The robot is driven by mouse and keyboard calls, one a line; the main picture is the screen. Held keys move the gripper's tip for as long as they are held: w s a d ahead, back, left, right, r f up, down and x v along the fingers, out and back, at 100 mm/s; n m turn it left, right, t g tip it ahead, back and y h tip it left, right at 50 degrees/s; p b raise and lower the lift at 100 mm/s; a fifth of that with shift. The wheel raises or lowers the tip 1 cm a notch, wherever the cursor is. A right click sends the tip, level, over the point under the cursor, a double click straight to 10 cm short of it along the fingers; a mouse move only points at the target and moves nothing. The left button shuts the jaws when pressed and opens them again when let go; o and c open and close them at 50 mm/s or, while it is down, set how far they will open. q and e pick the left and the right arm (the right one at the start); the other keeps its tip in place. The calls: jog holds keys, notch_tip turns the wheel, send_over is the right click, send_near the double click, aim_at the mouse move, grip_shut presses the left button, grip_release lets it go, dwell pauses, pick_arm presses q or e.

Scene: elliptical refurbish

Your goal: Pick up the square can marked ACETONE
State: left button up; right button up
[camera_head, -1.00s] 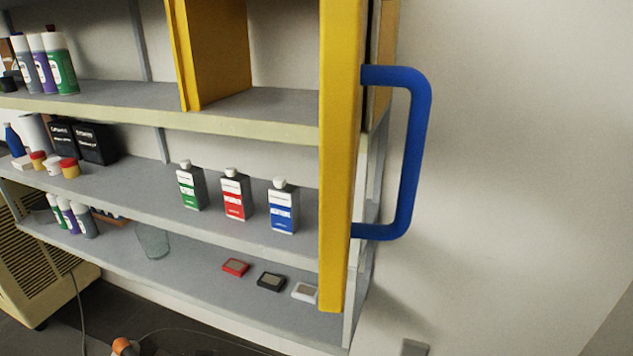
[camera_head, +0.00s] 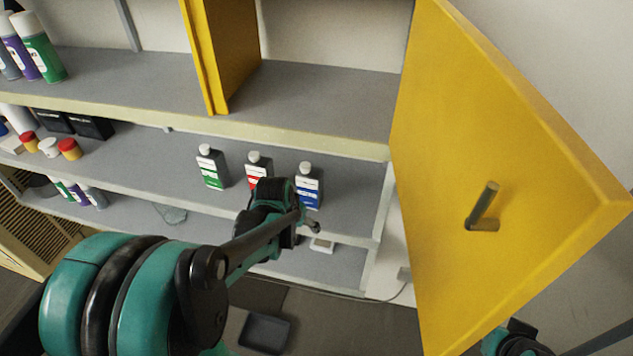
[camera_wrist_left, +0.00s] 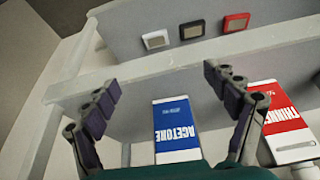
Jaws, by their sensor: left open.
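The ACETONE can, a dark square can with a blue and white label and white cap (camera_head: 309,187), stands upright at the right of the middle shelf's row. In the left wrist view its label (camera_wrist_left: 176,130) appears upside down between my left fingers. My left gripper (camera_head: 283,219) is in front of the cans in the head view, its fingertips hard to make out there. In the left wrist view my left gripper (camera_wrist_left: 160,82) is open, fingers on either side of the can, with gaps showing. My right arm shows at the lower right edge; its fingers cannot be made out.
A red-labelled THINNER can (camera_wrist_left: 287,118) stands close beside it; a green-labelled can (camera_head: 212,168) is further left. The yellow door (camera_head: 500,130) stands open at right. The upper shelf edge (camera_head: 300,138) runs above the cans. Small flat boxes (camera_wrist_left: 156,40) lie on another shelf.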

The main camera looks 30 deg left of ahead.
aim_at(307, 200)
pick_arm(q)
jog(key=w, duration=0.2)
jog(key=w+a, duration=0.1)
jog(key=w, duration=0.5)
jog(key=w+a+f, duration=0.1)
jog(key=shift+w, duration=0.35)
jog(key=shift+f, duration=0.15)
jog(key=shift+s+d, duration=0.1)
jog(key=c, duration=1.7)
jog(key=shift+r, duration=0.2)
